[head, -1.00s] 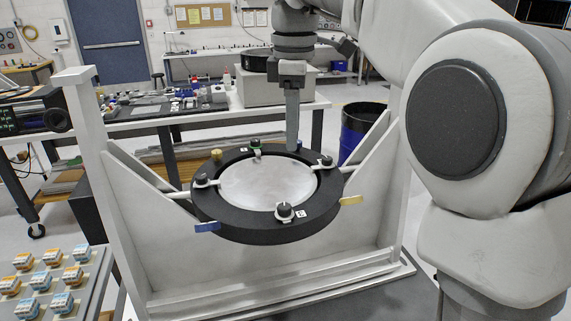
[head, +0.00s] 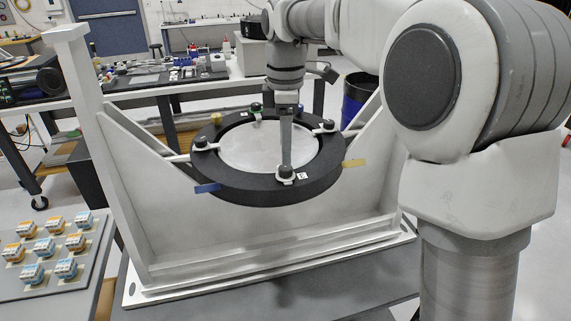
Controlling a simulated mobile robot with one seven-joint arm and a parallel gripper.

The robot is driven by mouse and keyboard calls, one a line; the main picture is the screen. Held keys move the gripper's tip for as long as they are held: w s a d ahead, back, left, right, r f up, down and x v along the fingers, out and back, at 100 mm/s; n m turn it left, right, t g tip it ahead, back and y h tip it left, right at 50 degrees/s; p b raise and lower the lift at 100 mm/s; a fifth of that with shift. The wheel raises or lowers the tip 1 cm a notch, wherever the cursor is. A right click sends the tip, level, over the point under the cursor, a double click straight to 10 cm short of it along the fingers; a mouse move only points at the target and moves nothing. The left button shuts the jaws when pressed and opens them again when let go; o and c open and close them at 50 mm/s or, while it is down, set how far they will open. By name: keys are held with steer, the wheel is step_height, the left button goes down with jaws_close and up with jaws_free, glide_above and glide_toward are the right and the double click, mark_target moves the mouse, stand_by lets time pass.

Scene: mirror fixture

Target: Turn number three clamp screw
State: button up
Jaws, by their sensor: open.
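The mirror fixture is a black ring (head: 222,181) around a round silver mirror (head: 250,148), held in a pale frame (head: 190,235). Clamp screws with dark knobs sit on the ring at left (head: 201,144), back (head: 255,107) and right (head: 328,126). A front clamp (head: 288,178) has a small white label beside it, too small to read. My gripper (head: 285,163) points down over this front clamp, its fingertips at the knob. The gripper is open. It mostly hides the front knob, so I cannot tell whether the fingers touch it.
A tray of small blue and orange blocks (head: 45,245) is at lower left. A cluttered workbench (head: 150,90) stands behind the fixture. My arm fills the right side.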

mark_target(285, 168)
steer(key=shift+f, duration=2.35)
jaws_close()
